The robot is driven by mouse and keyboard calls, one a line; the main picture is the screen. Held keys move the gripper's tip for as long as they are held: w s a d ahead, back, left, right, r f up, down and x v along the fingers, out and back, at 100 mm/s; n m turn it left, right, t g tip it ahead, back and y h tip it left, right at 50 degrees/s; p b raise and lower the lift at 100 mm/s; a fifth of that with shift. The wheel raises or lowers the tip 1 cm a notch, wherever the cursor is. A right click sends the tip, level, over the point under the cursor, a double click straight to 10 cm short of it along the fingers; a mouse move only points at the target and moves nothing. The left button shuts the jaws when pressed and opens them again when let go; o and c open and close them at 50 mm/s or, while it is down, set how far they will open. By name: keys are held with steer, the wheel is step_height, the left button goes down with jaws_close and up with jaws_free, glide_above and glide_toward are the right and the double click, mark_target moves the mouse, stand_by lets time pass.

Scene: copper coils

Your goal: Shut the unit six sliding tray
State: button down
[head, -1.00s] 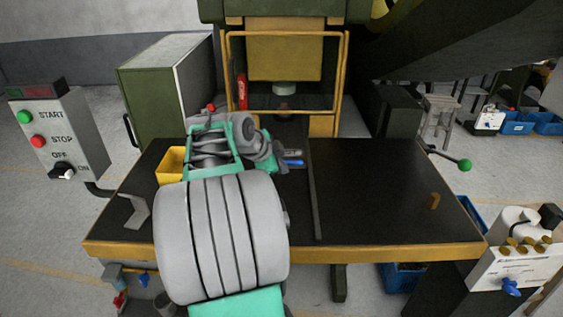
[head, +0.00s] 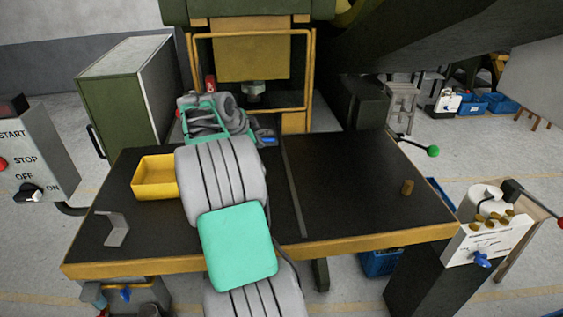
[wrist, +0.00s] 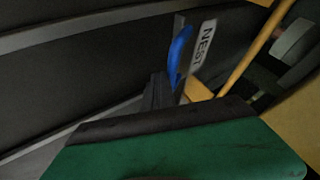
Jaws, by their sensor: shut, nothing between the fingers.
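In the wrist view a white label reading NEST (wrist: 203,47) stands beside a blue handle (wrist: 180,52). These appear to belong to the sliding tray, whose body I cannot make out clearly. My gripper (wrist: 158,88) is shut and empty, its dark fingers just below the blue handle; I cannot tell whether they touch it. In the head view my arm reaches over the table toward the press, and a small blue part (head: 267,137) shows right of my wrist. My fingertips are hidden there. No number six is readable.
The press opening has a yellow guard frame (head: 309,75). On the dark table (head: 350,190) are a yellow bin (head: 155,178), a grey angle bracket (head: 117,230) and a small brass piece (head: 407,187). A control box (head: 35,150) stands left. The table's right half is mostly clear.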

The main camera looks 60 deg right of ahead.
steer(key=shift+w+r, duration=0.1)
steer(key=shift+w, duration=0.15)
steer(key=shift+a+b, duration=0.1)
steer(key=shift+b, duration=0.25)
steer(key=a+b, duration=0.1)
steer(key=s+a+f+b, duration=0.1)
steer(key=b, duration=0.1)
steer(key=shift+s+f, duration=0.1)
steer(key=shift+f, duration=0.2)
steer(key=shift+s+a+r+b, duration=0.4)
steer(key=shift+s+a+r, duration=0.25)
steer(key=shift+a, duration=0.25)
steer(key=v, duration=0.9)
steer(key=shift+s, duration=0.3)
